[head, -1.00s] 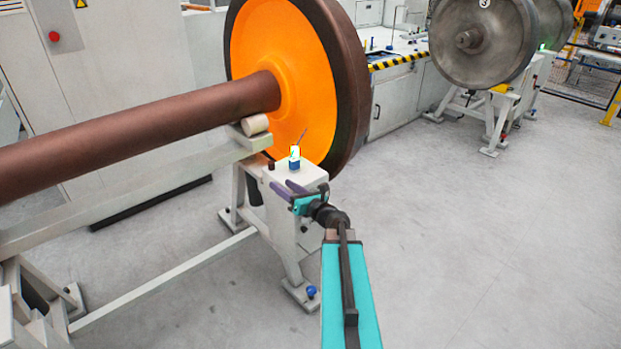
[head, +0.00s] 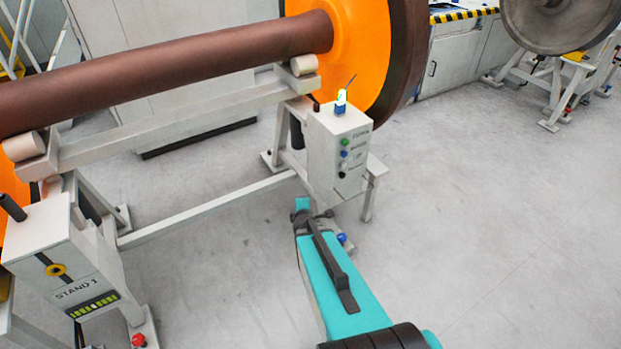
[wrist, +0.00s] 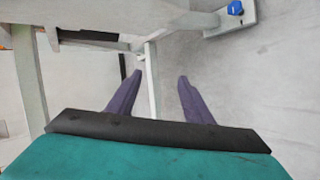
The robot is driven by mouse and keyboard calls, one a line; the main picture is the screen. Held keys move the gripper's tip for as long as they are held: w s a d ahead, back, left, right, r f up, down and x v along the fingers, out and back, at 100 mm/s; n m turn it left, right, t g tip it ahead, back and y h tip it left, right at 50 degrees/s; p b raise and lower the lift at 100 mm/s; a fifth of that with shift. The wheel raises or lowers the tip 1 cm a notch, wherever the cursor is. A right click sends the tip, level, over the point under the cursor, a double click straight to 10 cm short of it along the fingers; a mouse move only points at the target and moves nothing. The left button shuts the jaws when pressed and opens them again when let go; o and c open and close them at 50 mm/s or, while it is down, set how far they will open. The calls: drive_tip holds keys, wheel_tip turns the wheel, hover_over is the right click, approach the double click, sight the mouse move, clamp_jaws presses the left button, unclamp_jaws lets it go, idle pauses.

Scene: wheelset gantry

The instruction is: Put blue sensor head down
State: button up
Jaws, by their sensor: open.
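The blue sensor head (head: 341,104) appears to be the small upright piece with a blue base, a bright white top and a thin dark rod. It stands on top of the grey control box (head: 325,145) at the end of the stand, apart from my gripper. My gripper shows in the wrist view (wrist: 160,84) with its two purple fingers spread and nothing between them. A pale stand beam shows beyond the gap. In the head view my arm hides the fingers; its end is low in front of the box. The sensor head is not in the wrist view.
A brown axle (head: 170,75) with an orange wheel (head: 352,40) rests on the stand's rollers. The box front carries several buttons. A blue knob (wrist: 235,8) sits on a stand foot near my gripper. Open grey floor (head: 480,200) lies to the right.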

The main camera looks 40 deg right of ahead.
drive_tip(key=s+a+f+m+g+y+b, duration=0.25)
drive_tip(key=s+a+f+m+g, duration=0.55)
drive_tip(key=s+a+f, duration=0.85)
drive_tip(key=s+a+f+m+g+y, duration=0.1)
drive_tip(key=s+a+m+g, duration=0.1)
drive_tip(key=s+a, duration=0.4)
drive_tip(key=s+a+f+m+g+y, duration=0.2)
drive_tip(key=s+a+g, duration=0.2)
drive_tip(key=s, duration=0.8)
drive_tip(key=shift+s+a+f+b, duration=0.25)
drive_tip(key=shift+s+a+b, duration=0.2)
drive_tip(key=shift+a, duration=0.45)
